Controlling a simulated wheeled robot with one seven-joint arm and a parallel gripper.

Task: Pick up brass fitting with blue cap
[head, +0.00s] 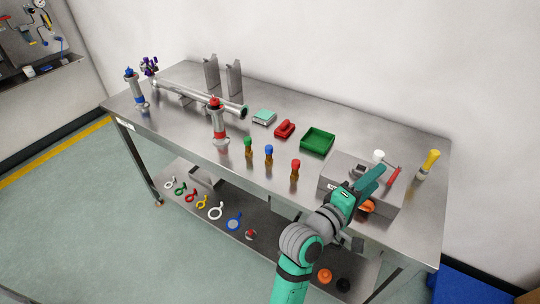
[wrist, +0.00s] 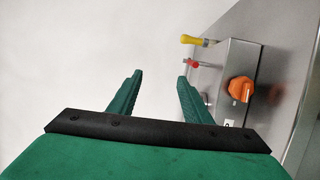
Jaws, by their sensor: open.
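The brass fitting with blue cap (head: 269,153) stands upright near the front edge of the steel table, between a green-capped fitting (head: 248,146) on its left and a red-capped fitting (head: 295,169) on its right. My gripper (head: 377,177) is well to the right of it, above the grey box. In the wrist view my gripper (wrist: 157,80) is open, with nothing between its green fingers. The blue-capped fitting is not in the wrist view.
The grey box (head: 338,183) has an orange knob (wrist: 240,89) and a red-handled lever (head: 393,176). A green tray (head: 317,141), a red object (head: 284,129) and a red-topped valve (head: 218,125) stand behind or left of the fittings. A yellow-handled tool (head: 429,162) is at far right.

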